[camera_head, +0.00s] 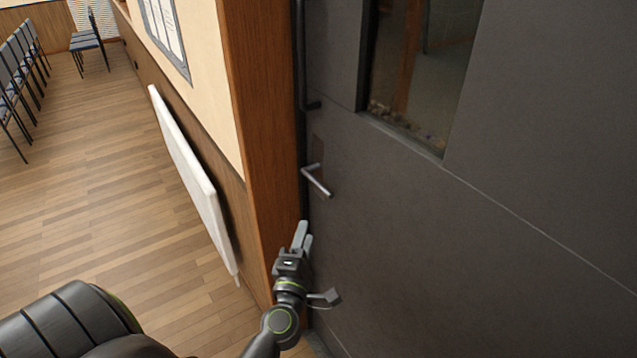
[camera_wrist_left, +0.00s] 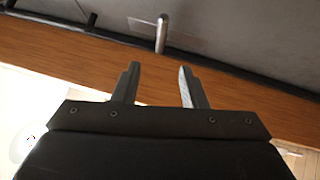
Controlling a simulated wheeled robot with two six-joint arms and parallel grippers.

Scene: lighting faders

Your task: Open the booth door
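The dark grey booth door (camera_head: 450,235) fills the right of the head view and appears closed against its wooden frame (camera_head: 258,120). A silver lever handle (camera_head: 317,181) sticks out near the door's left edge. My left gripper (camera_head: 304,233) is below the lever and in front of the frame edge, apart from the handle. In the left wrist view, the two fingers of my left gripper (camera_wrist_left: 159,70) are spread with nothing between them. The lever (camera_wrist_left: 162,34) shows there beyond the fingertips, roughly in line with the gap. My right gripper is in neither view.
A dark vertical pull bar (camera_head: 302,60) is above the lever. The door has a window (camera_head: 420,70). A white panel (camera_head: 190,170) is on the wall left of the frame. Chairs (camera_head: 22,75) line the far left, and the wooden floor (camera_head: 100,200) between is clear.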

